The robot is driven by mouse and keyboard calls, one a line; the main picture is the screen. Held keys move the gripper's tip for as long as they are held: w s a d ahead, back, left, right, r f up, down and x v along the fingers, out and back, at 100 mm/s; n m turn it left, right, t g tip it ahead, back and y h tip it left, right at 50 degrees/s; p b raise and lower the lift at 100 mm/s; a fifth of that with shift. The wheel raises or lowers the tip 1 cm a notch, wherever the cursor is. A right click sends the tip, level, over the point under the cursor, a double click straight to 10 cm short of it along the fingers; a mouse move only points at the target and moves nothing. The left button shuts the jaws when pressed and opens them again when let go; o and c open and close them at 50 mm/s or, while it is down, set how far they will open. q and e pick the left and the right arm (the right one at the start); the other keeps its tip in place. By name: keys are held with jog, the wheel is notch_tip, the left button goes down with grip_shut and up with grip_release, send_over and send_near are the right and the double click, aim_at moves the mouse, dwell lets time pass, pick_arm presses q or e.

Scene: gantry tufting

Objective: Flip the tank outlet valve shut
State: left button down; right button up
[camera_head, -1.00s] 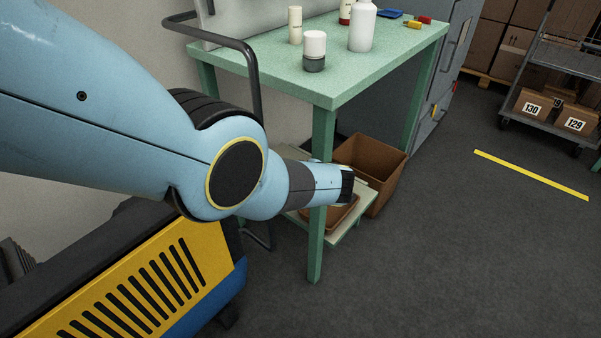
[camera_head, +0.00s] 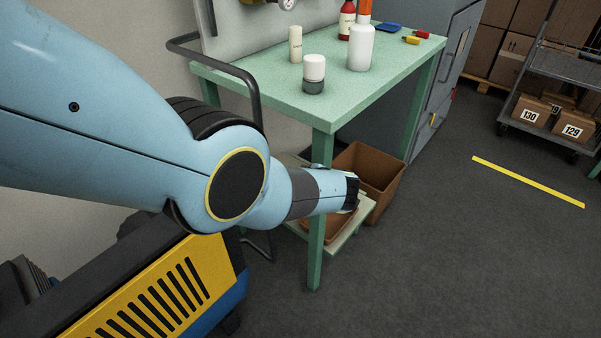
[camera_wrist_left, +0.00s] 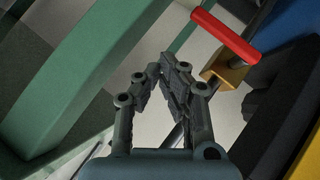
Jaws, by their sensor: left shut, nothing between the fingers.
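In the left wrist view, the valve shows as a red bar handle (camera_wrist_left: 226,34) on a brass-coloured body (camera_wrist_left: 224,70), at the upper right. My left gripper (camera_wrist_left: 161,66) is shut and empty, its fingertips to the left of and below the red handle, apart from it in the picture. In the head view my left arm reaches in from the left to the front leg of the green table. There the gripper is hidden behind my wrist, and I cannot make out the valve. My right gripper is in neither view.
The green table (camera_head: 350,98) carries a white bottle (camera_head: 360,48), a white-and-grey jar (camera_head: 314,72) and other small items. Its leg (camera_head: 317,255) stands close by my wrist. A brown bin (camera_head: 382,170) is beneath. The dark floor at right is open, with a yellow strip (camera_head: 530,182).

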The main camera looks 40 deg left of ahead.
pick_arm(q)
jog(key=d+r+p, duration=0.3)
jog(key=d+r, duration=0.3)
jog(key=shift+s+d+p, duration=0.2)
jog(key=shift+s+p, duration=0.1)
jog(key=shift+s, duration=0.05)
jog(key=shift+f, duration=0.15)
